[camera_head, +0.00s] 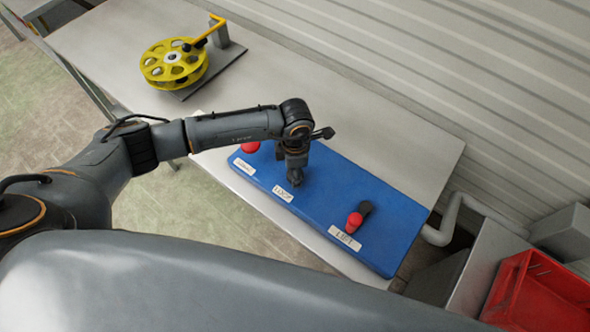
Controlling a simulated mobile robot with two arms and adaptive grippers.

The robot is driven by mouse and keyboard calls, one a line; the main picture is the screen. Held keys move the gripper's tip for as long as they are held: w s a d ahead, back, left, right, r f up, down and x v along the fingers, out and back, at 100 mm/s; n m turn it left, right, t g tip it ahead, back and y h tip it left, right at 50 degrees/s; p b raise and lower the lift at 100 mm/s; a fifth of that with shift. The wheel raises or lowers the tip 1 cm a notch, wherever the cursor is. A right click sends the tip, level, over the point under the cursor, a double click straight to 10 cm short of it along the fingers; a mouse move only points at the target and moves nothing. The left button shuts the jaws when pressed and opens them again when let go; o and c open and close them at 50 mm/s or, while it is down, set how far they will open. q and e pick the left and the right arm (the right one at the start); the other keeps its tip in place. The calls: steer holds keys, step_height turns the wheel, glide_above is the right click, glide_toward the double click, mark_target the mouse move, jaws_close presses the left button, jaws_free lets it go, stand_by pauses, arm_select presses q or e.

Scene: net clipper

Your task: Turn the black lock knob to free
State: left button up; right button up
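The blue control panel (330,205) lies on the grey table. A label that seems to read LOCK (283,193) is near the middle of its front edge. My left gripper (296,180) points down at the panel just behind this label. The black lock knob cannot be made out; the gripper covers the spot behind the label. I cannot tell whether the fingers touch or enclose anything. My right gripper is not in view.
A red knob (250,147) is partly hidden at the panel's left end. A red-tipped lever (355,220) stands behind the LIFT label (345,239). A yellow reel (174,64) with a crank is at the table's far left. A red crate (535,295) is at lower right.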

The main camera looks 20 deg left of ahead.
arm_select(q)
steer(key=shift+n, duration=0.4)
steer(key=shift+f+n+b, duration=0.1)
steer(key=shift+n+b, duration=0.5)
steer(key=n+b, duration=0.1)
steer(key=n, duration=0.2)
steer(key=n+b, duration=0.2)
steer(key=n, duration=0.4)
steer(key=shift+n, duration=0.4)
steer(key=n+b, duration=0.1)
steer(key=n, duration=0.2)
steer(key=shift+n, duration=0.3)
steer(key=n, duration=0.2)
steer(key=shift+n, duration=0.4)
steer(key=n, duration=0.5)
steer(key=shift+n, duration=0.4)
